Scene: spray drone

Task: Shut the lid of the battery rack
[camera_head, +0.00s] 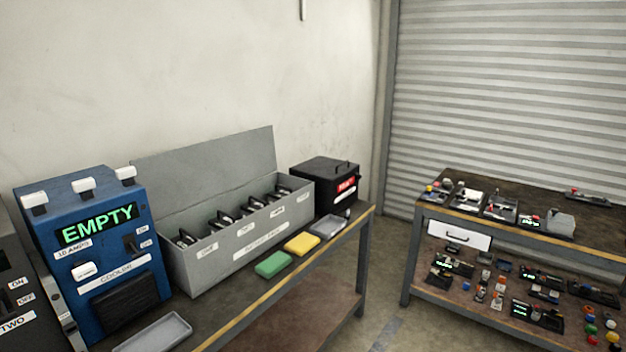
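The battery rack (250,243) is a long grey box on the left workbench, with a white label on its front. Its grey lid (210,170) stands open, raised upright along the back edge against the wall side. Several dark batteries with handles (252,203) sit in a row inside the rack. Neither of my grippers shows in the head view.
Green (273,263) and yellow (301,243) pads and a grey tray (155,333) lie in front. A second bench (500,240) stands right, beyond clear floor.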

